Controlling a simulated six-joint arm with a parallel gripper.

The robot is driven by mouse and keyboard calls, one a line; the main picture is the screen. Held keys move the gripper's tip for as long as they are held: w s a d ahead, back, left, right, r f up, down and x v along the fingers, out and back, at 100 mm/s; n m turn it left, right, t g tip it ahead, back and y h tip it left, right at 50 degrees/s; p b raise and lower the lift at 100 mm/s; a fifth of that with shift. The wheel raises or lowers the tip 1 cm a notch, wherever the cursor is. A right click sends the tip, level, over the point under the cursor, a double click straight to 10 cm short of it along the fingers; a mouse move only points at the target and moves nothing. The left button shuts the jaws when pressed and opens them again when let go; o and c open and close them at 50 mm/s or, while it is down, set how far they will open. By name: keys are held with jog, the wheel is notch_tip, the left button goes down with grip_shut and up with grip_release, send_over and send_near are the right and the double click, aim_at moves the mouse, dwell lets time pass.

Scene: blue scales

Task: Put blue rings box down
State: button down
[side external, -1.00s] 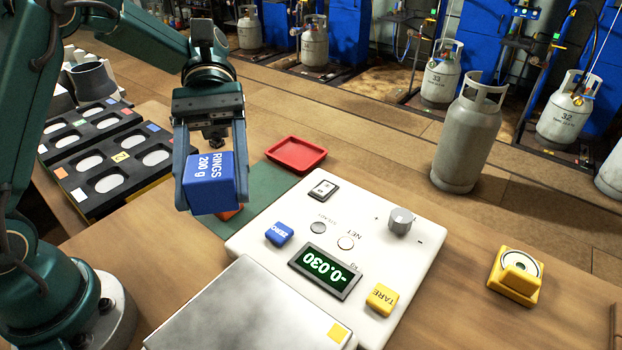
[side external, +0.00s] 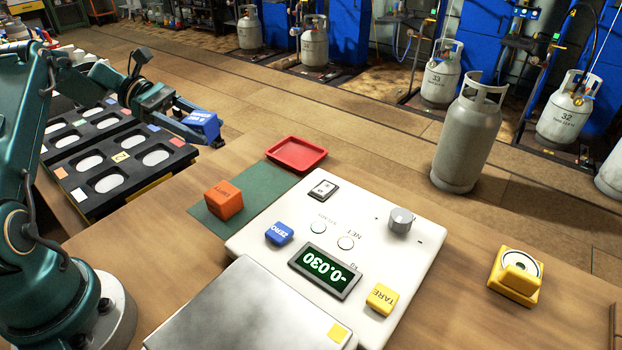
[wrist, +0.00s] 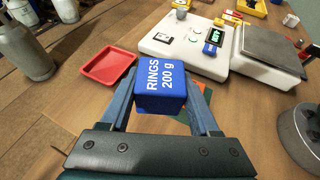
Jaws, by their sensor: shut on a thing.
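The blue rings box (side external: 203,125) is held between the fingers of my gripper (side external: 199,124). In the wrist view the box (wrist: 161,84) shows its white "RINGS 200 g" label, and my gripper (wrist: 162,98) has a finger against each side of it. In the side view the box is in the air near the right end of the black tray, left of and behind the scale. The box is tilted in that view.
A black tray (side external: 135,177) with round recesses lies at left. An orange block (side external: 224,199) stands on a green mat (side external: 262,190), beside a red dish (side external: 296,154). The white scale (side external: 400,250) reads -0.030. A grey gas cylinder (side external: 468,135) stands behind.

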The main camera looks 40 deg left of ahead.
send_over(263, 182)
notch_tip(263, 182, down, 6)
jog(key=shift+f, duration=2.1)
jog(key=shift+f, duration=0.1)
jog(key=shift+c, duration=0.6)
grip_release()
